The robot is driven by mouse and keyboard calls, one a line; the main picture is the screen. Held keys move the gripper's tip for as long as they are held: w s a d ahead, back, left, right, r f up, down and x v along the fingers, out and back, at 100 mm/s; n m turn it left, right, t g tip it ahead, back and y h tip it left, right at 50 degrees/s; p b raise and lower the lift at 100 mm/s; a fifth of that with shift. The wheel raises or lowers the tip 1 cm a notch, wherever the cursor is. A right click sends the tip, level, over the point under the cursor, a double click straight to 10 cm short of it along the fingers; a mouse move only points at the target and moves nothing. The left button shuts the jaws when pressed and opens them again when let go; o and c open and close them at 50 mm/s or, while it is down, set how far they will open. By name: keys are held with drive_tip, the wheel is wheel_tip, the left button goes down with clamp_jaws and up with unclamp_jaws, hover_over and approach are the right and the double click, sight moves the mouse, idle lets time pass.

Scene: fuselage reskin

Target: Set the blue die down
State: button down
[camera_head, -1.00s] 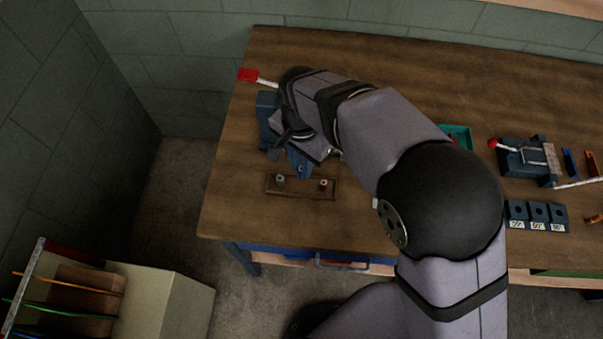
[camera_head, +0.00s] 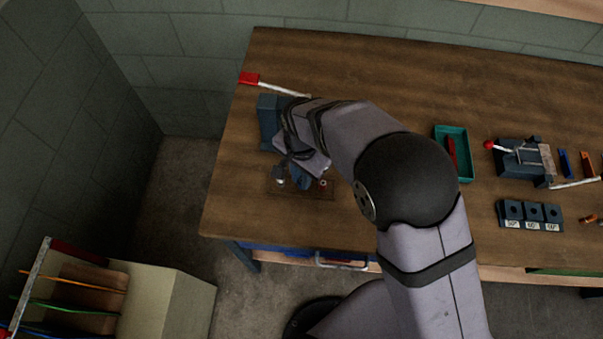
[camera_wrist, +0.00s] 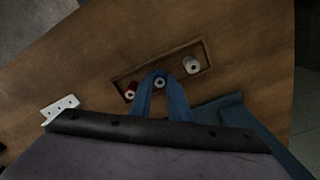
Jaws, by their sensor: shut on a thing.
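My gripper (camera_head: 301,183) points down over a small wooden tray (camera_head: 329,194) near the bench's front left edge. In the wrist view its two blue fingers (camera_wrist: 160,86) are shut on a small round die (camera_wrist: 159,83) with a pale centre, taken as the blue die. The held die is over the middle of the tray (camera_wrist: 120,81), between a red-marked die (camera_wrist: 130,94) and a grey-white die (camera_wrist: 192,65). Whether it touches the tray floor I cannot tell. In the head view the fingers mostly hide it.
A blue tool (camera_head: 268,118) with a red-handled lever (camera_head: 249,79) stands just behind the gripper. To the right are a teal bin (camera_head: 466,172), a blue fixture (camera_head: 519,165) and three labelled dark blocks (camera_head: 530,213).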

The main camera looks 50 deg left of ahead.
drive_tip(key=shift+f, duration=0.2)
drive_tip(key=c, duration=1.7)
unclamp_jaws()
drive_tip(key=shift+o, duration=0.2)
drive_tip(key=shift+r, duration=0.1)
wheel_tip(320, 180, up, 12)
drive_tip(key=b, duration=0.4)
drive_tip(key=shift+r, duration=0.1)
